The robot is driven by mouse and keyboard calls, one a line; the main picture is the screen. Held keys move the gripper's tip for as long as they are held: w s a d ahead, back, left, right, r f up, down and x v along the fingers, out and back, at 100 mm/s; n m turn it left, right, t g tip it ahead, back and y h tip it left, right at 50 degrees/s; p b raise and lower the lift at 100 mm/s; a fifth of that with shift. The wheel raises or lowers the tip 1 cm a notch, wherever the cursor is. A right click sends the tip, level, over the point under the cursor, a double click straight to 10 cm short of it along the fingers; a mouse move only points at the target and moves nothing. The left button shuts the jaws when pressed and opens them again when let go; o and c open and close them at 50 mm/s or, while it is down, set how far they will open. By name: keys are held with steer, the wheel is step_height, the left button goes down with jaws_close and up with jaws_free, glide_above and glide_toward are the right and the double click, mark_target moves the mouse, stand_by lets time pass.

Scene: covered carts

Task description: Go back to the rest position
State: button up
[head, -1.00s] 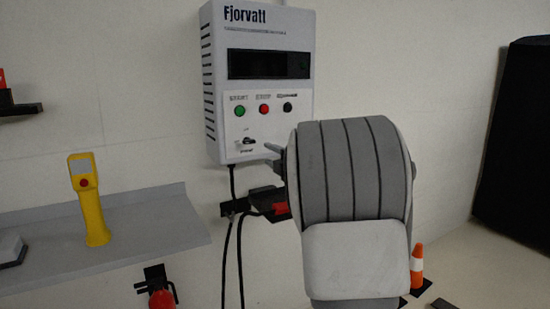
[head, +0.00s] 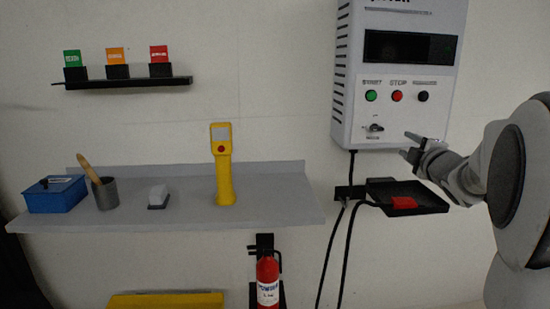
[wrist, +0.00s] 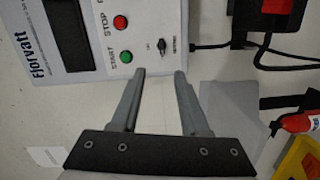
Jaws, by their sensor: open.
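My gripper (head: 412,147) is at the right in the head view, just in front of the lower part of the white wall-mounted control box (head: 345,95). Its fingers point left and stand apart, with nothing between them. In the wrist view my gripper (wrist: 159,73) also shows open and empty. The control box (wrist: 85,30) fills the upper left there, with its green button, red button and small switch near the fingertips. Whether the fingers touch the box cannot be told.
A black wall tray (head: 430,192) with a red item is below my gripper. A grey shelf (head: 270,205) holds a yellow handheld device (head: 222,165), a blue box (head: 55,197) and a cup (head: 105,194). A fire extinguisher (head: 267,278) hangs below. Cables (head: 328,255) hang from the box.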

steer(key=s+a+f+m+g+y, duration=0.1)
steer(key=s+a+f+m+g, duration=0.5)
steer(key=s, duration=0.6)
steer(key=s+a+f+m+g, duration=0.2)
steer(key=s+a+f+m, duration=0.2)
steer(key=s+a, duration=0.65)
steer(key=s+a+f+m+g+y, duration=0.1)
steer(key=s+a+f+m+g, duration=0.4)
steer(key=s, duration=0.8)
step_height(320, 180, up, 19)
steer(key=t+p, duration=0.1)
steer(key=p, duration=1.7)
steer(key=shift+w+a+f, duration=0.15)
steer(key=shift+w+f, duration=0.05)
steer(key=shift+w, duration=0.1)
